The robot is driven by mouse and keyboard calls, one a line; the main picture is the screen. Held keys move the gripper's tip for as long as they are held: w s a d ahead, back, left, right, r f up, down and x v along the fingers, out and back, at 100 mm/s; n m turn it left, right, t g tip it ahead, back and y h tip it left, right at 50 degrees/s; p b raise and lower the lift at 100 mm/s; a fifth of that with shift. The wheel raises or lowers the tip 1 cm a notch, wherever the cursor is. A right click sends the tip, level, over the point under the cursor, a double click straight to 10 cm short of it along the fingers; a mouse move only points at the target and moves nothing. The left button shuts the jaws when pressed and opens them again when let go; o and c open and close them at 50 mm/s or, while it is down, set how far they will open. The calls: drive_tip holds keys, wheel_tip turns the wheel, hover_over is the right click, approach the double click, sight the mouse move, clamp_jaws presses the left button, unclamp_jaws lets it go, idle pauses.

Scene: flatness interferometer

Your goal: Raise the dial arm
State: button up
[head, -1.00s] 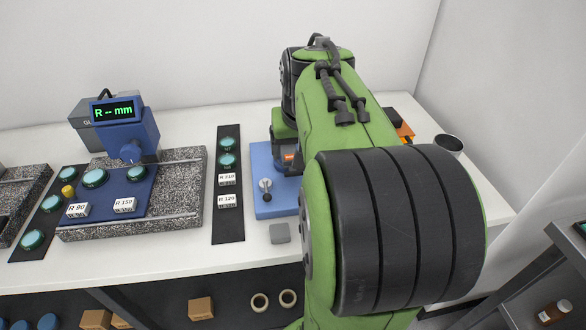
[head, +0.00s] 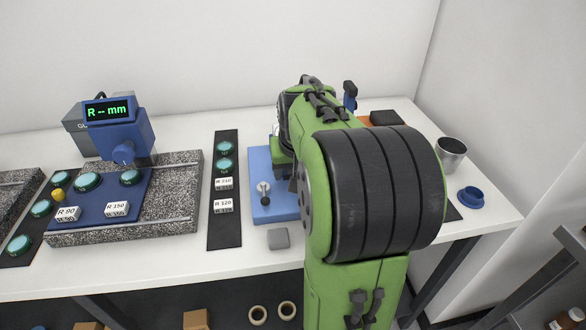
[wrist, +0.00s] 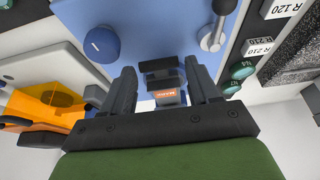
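The blue base plate (head: 262,158) lies on the bench, partly hidden by my arm. A silver lever with a dark knob (head: 265,192) stands at its left edge; the lever also shows in the wrist view (wrist: 212,36). A round blue knob (wrist: 102,43) sits on the plate in the wrist view. A dark and blue part with an orange label (wrist: 165,90) shows between the fingers; I cannot tell whether it is the dial arm. My gripper (wrist: 160,72) is open, one finger on each side of this part, with gaps visible.
A granite block with a blue display unit (head: 125,135) stands left. A black strip (head: 224,232) holds teal discs and labelled blocks. A grey block (head: 278,239) lies in front of the plate. A metal cup (head: 452,154) and blue cap (head: 471,197) stand right.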

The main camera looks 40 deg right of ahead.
drive_tip(key=c, duration=0.6)
wheel_tip(320, 180, up, 2)
drive_tip(key=p, duration=0.4)
drive_tip(key=shift+w+g+y, duration=0.1)
drive_tip(key=shift+g+y, duration=0.2)
drive_tip(key=shift+w+d+r+g+y+p, duration=0.6)
drive_tip(key=shift+w+r+p, duration=0.9)
drive_tip(key=shift+p, duration=2.8)
drive_tip(key=shift+w+d+r+g+y+p, duration=0.25)
drive_tip(key=shift+w+d+r+g+p, duration=0.55)
drive_tip(key=shift+r+p, duration=2.5)
drive_tip(key=shift+w+d+r+g+y+p, duration=0.55)
drive_tip(key=shift+w+d+r+p, duration=0.35)
drive_tip(key=shift+p, duration=4.4)
drive_tip(key=shift+f, duration=0.1)
